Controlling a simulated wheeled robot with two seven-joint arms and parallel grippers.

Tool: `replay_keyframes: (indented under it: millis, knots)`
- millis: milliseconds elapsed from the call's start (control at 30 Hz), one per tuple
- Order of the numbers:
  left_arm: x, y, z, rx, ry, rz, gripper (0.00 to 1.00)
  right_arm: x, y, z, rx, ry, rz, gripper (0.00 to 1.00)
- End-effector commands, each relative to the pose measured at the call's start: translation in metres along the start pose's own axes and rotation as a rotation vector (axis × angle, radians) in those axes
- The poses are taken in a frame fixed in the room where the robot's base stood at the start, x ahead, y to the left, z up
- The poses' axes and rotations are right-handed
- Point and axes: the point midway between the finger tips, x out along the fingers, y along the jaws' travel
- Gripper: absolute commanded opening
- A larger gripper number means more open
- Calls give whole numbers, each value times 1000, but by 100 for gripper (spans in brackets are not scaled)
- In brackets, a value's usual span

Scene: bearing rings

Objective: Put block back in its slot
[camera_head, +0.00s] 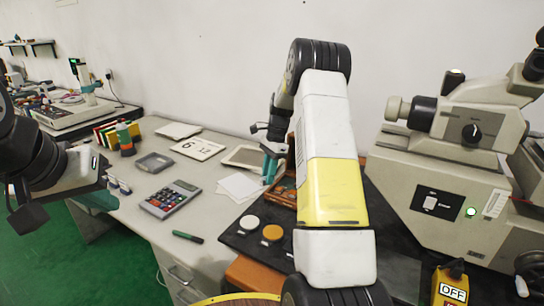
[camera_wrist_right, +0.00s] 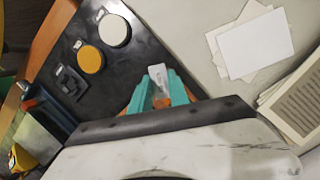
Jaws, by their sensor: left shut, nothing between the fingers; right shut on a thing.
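My right gripper (camera_head: 270,165) is above the desk beside the black board (camera_head: 237,236). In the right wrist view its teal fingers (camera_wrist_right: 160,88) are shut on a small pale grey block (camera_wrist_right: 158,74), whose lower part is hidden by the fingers. The board also shows in the wrist view (camera_wrist_right: 118,72), bearing a white disc (camera_wrist_right: 114,30), an orange disc (camera_wrist_right: 90,59) and small grey fittings. I cannot make out which recess fits the block. My left gripper (camera_head: 98,200) is shut and empty at the desk's left edge.
A calculator (camera_head: 171,198), paper cards (camera_head: 240,187), a number card (camera_head: 198,148) and a tablet-like frame (camera_head: 243,157) lie on the desk. A large microscope-like machine (camera_head: 440,190) stands at the right. My right arm hides part of the board and an orange-brown tray (camera_head: 281,192).

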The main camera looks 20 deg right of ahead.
Motion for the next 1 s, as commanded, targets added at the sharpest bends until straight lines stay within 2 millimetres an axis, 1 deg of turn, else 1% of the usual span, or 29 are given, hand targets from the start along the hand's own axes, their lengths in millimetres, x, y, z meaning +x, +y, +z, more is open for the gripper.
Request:
replay_keyframes:
  millis: [33,200,300,400,533,667,767,1000]
  knots:
    - [0,0,0,0,0,0,0,-6,-5,-14,133,-6,-44,0]
    - [0,0,0,0,0,0,0,-23,-21,-54,552,-23,-179,0]
    - [0,0,0,0,0,0,0,-32,-27,-73,739,-26,-236,0]
    - [0,0,0,0,0,0,0,-39,-31,-87,872,-27,-277,0]
    - [0,0,0,0,0,0,0,-43,-34,-98,968,-27,-305,0]
    - [0,0,0,0,0,0,0,-40,-34,-102,997,-28,-311,0]
    - [0,0,0,0,0,0,0,-32,-34,-104,998,-27,-311,0]
    - [0,0,0,0,0,0,0,-3,-36,-110,995,-28,-309,0]
